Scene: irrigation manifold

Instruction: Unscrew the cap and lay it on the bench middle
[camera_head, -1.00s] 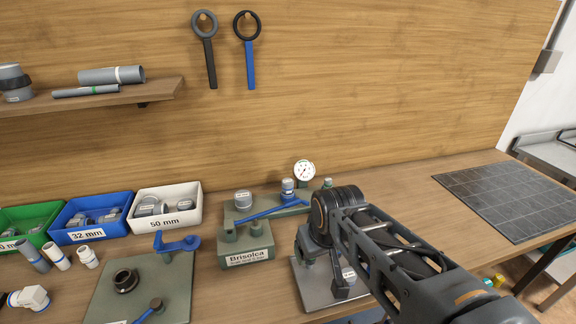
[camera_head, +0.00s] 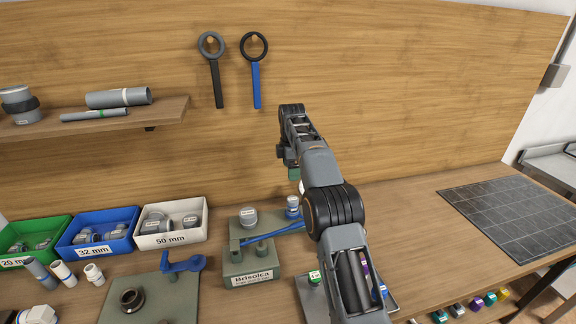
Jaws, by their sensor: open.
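A grey cap (camera_head: 248,217) sits on the left of the green-grey Brisolca manifold (camera_head: 252,272). A smaller grey and blue cap (camera_head: 293,206) stands at the manifold's back right. I cannot tell which cap the task means. My gripper (camera_head: 288,160) is raised above the back of the manifold, in front of the wooden wall, apart from both caps. It is open; its fingers are small and partly hidden by my arm. My arm hides most of the gauge and the manifold's right end.
Green (camera_head: 30,252), blue (camera_head: 98,246) and white (camera_head: 172,238) bins stand at the left with fittings. A plate (camera_head: 135,318) with a black ring is at front left. A metal tray (camera_head: 312,300) lies partly under my arm. The bench middle right (camera_head: 420,230) is clear, beside a dark grid mat (camera_head: 510,208).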

